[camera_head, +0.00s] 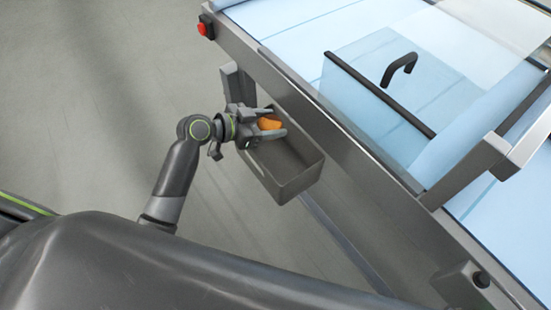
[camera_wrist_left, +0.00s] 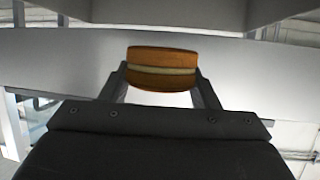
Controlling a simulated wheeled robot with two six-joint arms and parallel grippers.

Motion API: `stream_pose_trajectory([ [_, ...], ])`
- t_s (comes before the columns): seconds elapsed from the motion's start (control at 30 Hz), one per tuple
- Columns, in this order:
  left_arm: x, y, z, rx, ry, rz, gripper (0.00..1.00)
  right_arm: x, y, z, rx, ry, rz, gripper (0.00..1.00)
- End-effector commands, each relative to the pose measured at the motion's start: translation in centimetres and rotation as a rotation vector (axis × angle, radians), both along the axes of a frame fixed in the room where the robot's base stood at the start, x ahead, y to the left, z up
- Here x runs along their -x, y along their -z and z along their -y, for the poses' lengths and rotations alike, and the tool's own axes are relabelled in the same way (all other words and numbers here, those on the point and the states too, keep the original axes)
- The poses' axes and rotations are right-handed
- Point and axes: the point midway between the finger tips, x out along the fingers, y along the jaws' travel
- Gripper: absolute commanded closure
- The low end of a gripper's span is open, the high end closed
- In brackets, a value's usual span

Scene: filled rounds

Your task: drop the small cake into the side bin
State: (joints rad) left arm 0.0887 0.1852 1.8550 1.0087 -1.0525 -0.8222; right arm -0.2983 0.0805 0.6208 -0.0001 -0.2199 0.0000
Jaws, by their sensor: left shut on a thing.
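The small cake (camera_head: 269,124) is orange-brown and sits between the fingers of my left gripper (camera_head: 272,122), above the side bin. In the left wrist view the cake (camera_wrist_left: 162,68) shows as two brown layers with a pale filling, pinched between the two fingertips (camera_wrist_left: 162,78). The side bin (camera_head: 290,184) is a grey open box on the side of the conveyor frame. The part of it that shows looks empty; my gripper hides its far end. My right gripper is not in view.
The conveyor (camera_head: 300,30) has a light blue belt and a metal side rail. A clear cover with a black handle (camera_head: 399,68) stands over it. A red button (camera_head: 202,29) is at the rail's far corner. Bare floor (camera_head: 90,100) lies to the left.

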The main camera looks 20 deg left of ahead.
Motion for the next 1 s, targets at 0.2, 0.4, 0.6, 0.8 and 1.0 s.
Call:
stream_pose_trajectory([
  [0.2,0.0,-0.1,0.0,0.001,0.000,0.001,0.30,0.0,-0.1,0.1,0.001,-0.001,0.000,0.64],
  [0.4,0.0,-0.1,0.0,0.000,0.000,0.000,0.19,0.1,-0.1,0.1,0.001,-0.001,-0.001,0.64],
  [0.6,0.1,-0.1,-0.2,-0.001,0.000,-0.001,0.19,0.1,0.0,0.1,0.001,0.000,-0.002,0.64],
  [0.8,1.5,-0.8,-1.7,-0.005,0.000,0.001,0.19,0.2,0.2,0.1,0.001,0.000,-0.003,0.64],
  [1.0,3.8,-2.2,-4.1,-0.007,0.001,0.000,0.19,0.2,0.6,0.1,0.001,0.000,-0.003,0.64],
])
